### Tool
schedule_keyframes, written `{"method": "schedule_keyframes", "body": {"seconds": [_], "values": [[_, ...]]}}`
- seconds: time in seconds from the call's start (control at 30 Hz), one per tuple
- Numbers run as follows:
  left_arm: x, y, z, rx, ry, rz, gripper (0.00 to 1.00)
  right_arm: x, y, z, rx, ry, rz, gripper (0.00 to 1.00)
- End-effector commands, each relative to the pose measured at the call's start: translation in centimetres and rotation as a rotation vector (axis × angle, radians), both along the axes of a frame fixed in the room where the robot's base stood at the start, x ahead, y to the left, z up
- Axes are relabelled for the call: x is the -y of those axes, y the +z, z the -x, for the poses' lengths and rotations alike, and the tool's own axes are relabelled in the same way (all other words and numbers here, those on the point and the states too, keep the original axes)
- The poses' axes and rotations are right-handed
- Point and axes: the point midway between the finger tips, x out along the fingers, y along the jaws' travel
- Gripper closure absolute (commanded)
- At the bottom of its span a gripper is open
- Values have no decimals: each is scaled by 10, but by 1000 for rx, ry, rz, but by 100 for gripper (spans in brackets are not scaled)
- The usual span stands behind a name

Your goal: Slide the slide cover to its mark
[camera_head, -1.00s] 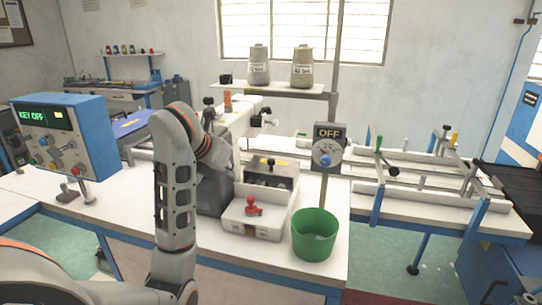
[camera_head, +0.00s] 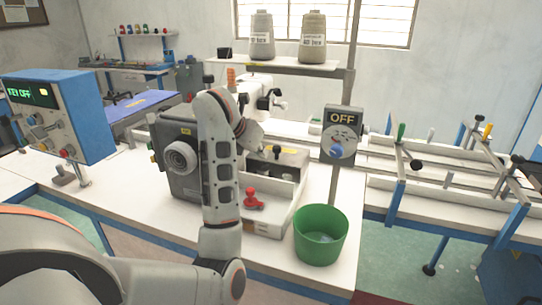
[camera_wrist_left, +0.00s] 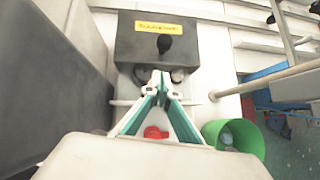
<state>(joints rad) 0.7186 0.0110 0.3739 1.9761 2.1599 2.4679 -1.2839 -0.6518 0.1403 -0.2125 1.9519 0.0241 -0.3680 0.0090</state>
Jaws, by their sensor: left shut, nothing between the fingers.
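The slide cover is the dark plate with a black knob and a yellow label (camera_wrist_left: 126,44) in the left wrist view. In the head view my left arm hides much of this gripper. My right gripper is not in view.
A red knobbed part (camera_head: 252,199) sits in the front of the white box (camera_head: 268,228). A green bin (camera_head: 320,237) stands to its right. A post with an OFF dial panel (camera_head: 341,134) rises behind the bin. A grey motor housing (camera_head: 176,160) is left of my arm.

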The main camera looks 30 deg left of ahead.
Motion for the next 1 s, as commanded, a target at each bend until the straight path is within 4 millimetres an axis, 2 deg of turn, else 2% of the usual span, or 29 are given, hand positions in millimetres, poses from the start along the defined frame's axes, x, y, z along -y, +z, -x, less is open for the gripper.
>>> {"method": "schedule_keyframes", "body": {"seconds": [0.03,0.1,0.23,0.4,0.77,1.0], "values": [[0,-12,-7,-4,-1,4,100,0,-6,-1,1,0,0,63],[0,-21,-16,-3,-2,4,100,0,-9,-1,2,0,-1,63],[-2,-17,-36,-1,-1,2,100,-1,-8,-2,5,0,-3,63],[-4,-18,-50,-1,1,1,100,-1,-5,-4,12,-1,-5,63],[-5,-17,-55,0,1,-1,100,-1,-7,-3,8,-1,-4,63],[-6,-19,-61,-1,1,1,100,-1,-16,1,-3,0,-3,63]]}}
